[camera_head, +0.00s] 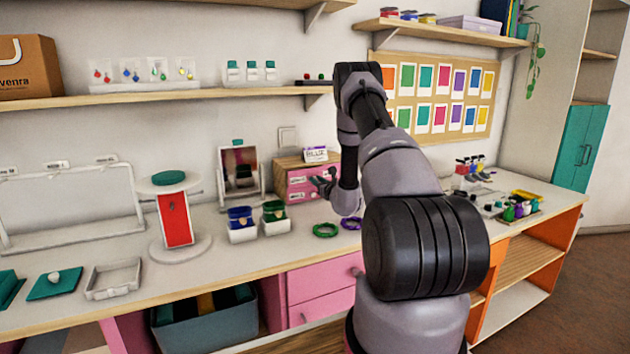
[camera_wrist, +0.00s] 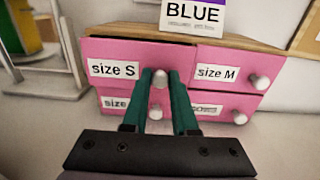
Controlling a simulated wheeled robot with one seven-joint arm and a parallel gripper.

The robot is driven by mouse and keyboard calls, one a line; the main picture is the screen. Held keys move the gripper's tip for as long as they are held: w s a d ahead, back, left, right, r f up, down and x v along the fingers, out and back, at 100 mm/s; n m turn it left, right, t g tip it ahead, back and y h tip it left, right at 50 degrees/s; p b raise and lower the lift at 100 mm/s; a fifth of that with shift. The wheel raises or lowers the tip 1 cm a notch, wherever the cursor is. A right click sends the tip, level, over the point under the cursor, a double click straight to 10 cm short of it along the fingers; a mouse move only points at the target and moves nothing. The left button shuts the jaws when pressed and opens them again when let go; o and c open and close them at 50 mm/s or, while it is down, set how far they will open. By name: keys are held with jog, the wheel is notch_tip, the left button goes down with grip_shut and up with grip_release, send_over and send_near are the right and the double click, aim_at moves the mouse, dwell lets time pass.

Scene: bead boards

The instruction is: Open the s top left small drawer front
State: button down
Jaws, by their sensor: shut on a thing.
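A small chest (camera_head: 282,165) with a wooden top and pink drawer fronts stands at the back of the counter. In the wrist view its top left drawer front (camera_wrist: 112,79) is labelled "size S" and has a round white knob (camera_wrist: 160,77). My gripper (camera_wrist: 161,85) has its two green fingers on either side of this knob and is shut on it. In the head view my gripper (camera_head: 322,184) is at the chest's front, and my arm hides part of the chest's right side.
The top right front (camera_wrist: 225,72) reads "size M"; two more drawers lie below, partly hidden. A "BLUE" card (camera_wrist: 192,15) stands on the chest. A mirror (camera_head: 240,170), small bins (camera_head: 241,232) and a green ring (camera_head: 325,230) are close by on the counter.

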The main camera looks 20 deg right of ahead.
jog(key=s, duration=1.1)
jog(key=shift+s+d, duration=0.2)
jog(key=shift+s, duration=0.15)
jog(key=c, duration=0.7)
grip_release()
jog(key=s, duration=1)
jog(key=shift+s+d, duration=0.2)
jog(key=shift+s, duration=0.15)
